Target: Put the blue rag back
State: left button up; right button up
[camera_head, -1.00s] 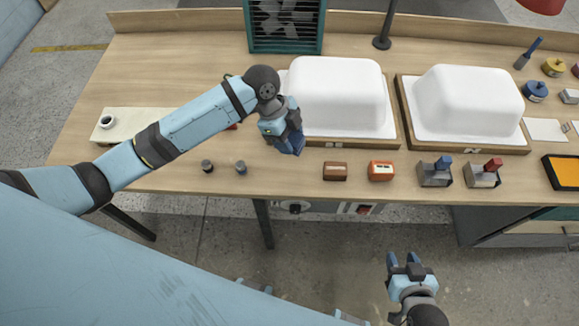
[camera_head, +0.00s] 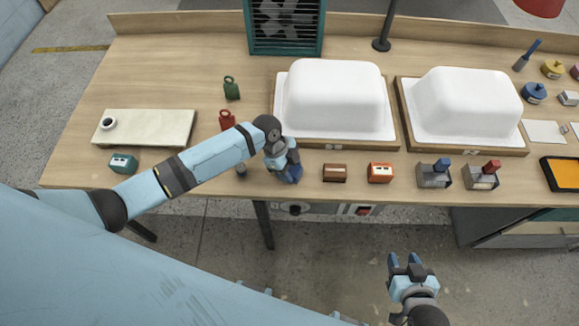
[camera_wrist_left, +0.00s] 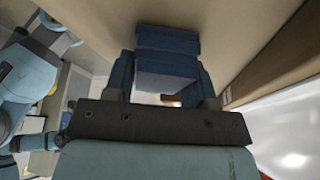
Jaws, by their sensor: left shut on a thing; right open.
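My left gripper (camera_head: 289,174) is over the front part of the wooden bench, left of the brown block. It is shut on a folded blue thing, which I take to be the blue rag (camera_wrist_left: 167,64). In the left wrist view the rag sits between the two blue fingers. In the head view the rag is hard to tell from the fingers. I cannot tell whether it touches the bench. My right gripper (camera_head: 404,262) is open and empty, in front of the bench over the floor.
Two white tub shells (camera_head: 335,95) (camera_head: 467,103) stand on wooden bases behind. Brown (camera_head: 335,173) and orange-red (camera_head: 380,173) blocks and two grey holders (camera_head: 433,178) (camera_head: 481,179) line the front. A pale slab (camera_head: 150,127), teal block (camera_head: 123,163) and red tag (camera_head: 227,121) are left.

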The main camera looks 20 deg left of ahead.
pick_arm(q)
jog(key=o, duration=0.9)
jog(key=shift+f, duration=0.1)
jog(key=shift+o, duration=0.2)
jog(key=v, duration=1.2)
jog(key=s+d+f+n, duration=0.1)
jog(key=s+d+f+n+t, duration=0.1)
jog(key=f, duration=0.1)
jog(key=s+d+f+n+t+h, duration=0.1)
jog(key=shift+d+f+n+b, duration=0.15)
jog(key=shift+d+n+b, duration=0.15)
jog(key=shift+d+b, duration=0.05)
jog(key=s+f+n+t, duration=0.1)
jog(key=s+n, duration=0.1)
jog(key=s+d+f+n+t, duration=0.1)
jog(key=n+t, duration=0.1)
jog(key=shift+s+f, duration=0.3)
jog(key=shift+s, duration=0.05)
jog(key=s+a+n+t+y, duration=0.1)
jog(key=s+a+n+t, duration=0.1)
jog(key=s+n+t, duration=0.1)
jog(key=s+a+f+n+t+y, duration=0.1)
jog(key=s+a+n+t, duration=0.2)
jog(key=s+n, duration=0.2)
jog(key=s, duration=0.3)
jog(key=shift+n, duration=0.3)
